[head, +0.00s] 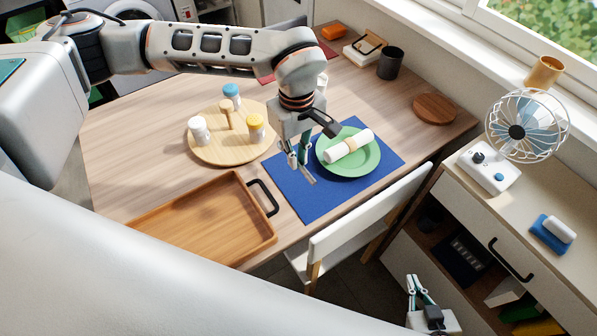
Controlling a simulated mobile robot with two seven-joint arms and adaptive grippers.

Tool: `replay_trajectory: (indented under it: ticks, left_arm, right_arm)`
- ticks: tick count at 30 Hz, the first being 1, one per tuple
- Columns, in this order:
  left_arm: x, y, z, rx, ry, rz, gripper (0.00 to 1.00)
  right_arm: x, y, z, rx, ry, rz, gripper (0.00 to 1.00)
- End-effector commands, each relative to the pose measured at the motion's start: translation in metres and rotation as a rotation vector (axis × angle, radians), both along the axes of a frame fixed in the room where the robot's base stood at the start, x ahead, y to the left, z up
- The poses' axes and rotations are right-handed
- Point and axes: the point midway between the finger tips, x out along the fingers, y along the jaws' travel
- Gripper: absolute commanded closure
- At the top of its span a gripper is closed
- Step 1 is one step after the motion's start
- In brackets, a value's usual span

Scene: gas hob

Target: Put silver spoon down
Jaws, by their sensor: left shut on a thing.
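My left gripper (296,162) is above the blue placemat (320,205), left of the green plate (372,158). It is shut on a small silver piece, taken to be the spoon (308,175), whose lower end shows below the fingertips. The gripper hides the rest of the spoon, and I cannot tell whether it touches the mat. A rolled white napkin (340,153) with a tan band lies on the plate. My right gripper (415,278) is low at the bottom right, away from the table; its finger gap is too small to judge.
A round wooden board (215,150) with jars stands left of the mat. A wooden tray (190,222) with black handles lies at the front left. A white chair (365,212) stands at the table's near edge. The mat's front part is bare.

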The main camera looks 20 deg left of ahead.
Motion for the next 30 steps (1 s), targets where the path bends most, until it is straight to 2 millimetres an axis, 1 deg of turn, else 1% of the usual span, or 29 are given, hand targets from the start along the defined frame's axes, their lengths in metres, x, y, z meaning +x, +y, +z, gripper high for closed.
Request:
replay_trajectory:
  ticks: [1, 3, 11, 18, 30]
  left_arm:
    - [-0.001, 0.0, -0.01, 0.0, 0.004, 0.001, 1.0]
    - [-0.001, 0.0, -0.019, 0.0, 0.002, 0.0, 1.0]
    - [0.0, 0.0, -0.036, 0.001, 0.001, 0.0, 1.0]
    - [-0.001, 0.0, -0.069, 0.0, 0.003, 0.0, 1.0]
    - [0.0, 0.0, -0.074, 0.0, 0.0, -0.001, 1.0]
  right_arm:
    - [0.001, 0.0, 0.0, 0.0, -0.001, 0.0, 1.0]
    - [0.001, 0.0, 0.0, 0.0, -0.002, -0.001, 1.0]
    - [0.001, 0.0, 0.0, 0.0, -0.002, -0.001, 1.0]
    - [0.001, 0.0, -0.001, 0.0, -0.001, -0.001, 1.0]
    - [0.0, -0.001, -0.004, -0.001, 0.0, -0.001, 1.0]
